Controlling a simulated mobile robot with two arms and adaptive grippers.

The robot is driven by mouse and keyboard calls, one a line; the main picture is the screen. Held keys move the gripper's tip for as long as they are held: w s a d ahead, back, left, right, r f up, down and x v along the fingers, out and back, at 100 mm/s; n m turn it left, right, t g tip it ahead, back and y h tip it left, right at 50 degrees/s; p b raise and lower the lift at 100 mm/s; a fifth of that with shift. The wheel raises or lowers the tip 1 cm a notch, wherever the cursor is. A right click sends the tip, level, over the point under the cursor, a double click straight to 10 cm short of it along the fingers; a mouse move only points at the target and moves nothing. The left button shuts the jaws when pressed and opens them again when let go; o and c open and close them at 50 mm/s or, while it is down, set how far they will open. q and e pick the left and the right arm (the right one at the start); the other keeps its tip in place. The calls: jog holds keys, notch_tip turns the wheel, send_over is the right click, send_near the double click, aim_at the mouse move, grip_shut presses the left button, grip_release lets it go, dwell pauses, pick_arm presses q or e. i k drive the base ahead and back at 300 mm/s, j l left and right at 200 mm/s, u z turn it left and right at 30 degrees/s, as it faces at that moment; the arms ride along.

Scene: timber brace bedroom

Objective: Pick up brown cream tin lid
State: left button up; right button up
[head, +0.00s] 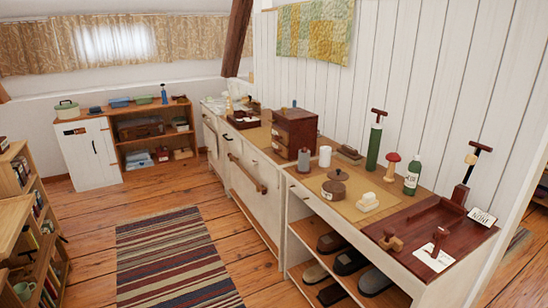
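A round brown tin (334,192) stands on the tan mat on the long white dresser. On its top is a brown lid with a small knob (338,175); I take this as the brown cream tin lid. The lid appears to sit on the tin, though the seam is too small to make out. A white block-like item (368,202) is just to the right of the tin. Neither of my grippers shows in the head view.
Around the tin stand a dark cylinder (304,160), a white cylinder (325,156), a red-topped item (391,167) and a green bottle (412,178). Shoes fill the shelf below.

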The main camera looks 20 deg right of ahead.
aim_at(337, 175)
jog(key=i+j+z, duration=0.1)
jog(key=i+z, duration=0.2)
jog(key=i, duration=0.2)
jog(key=i+j+z, duration=0.25)
jog(key=i, duration=0.25)
jog(key=i+j+z, duration=0.3)
jog(key=i, duration=0.2)
jog(key=i+j+z, duration=0.25)
jog(key=i+j, duration=0.1)
jog(key=i, duration=0.1)
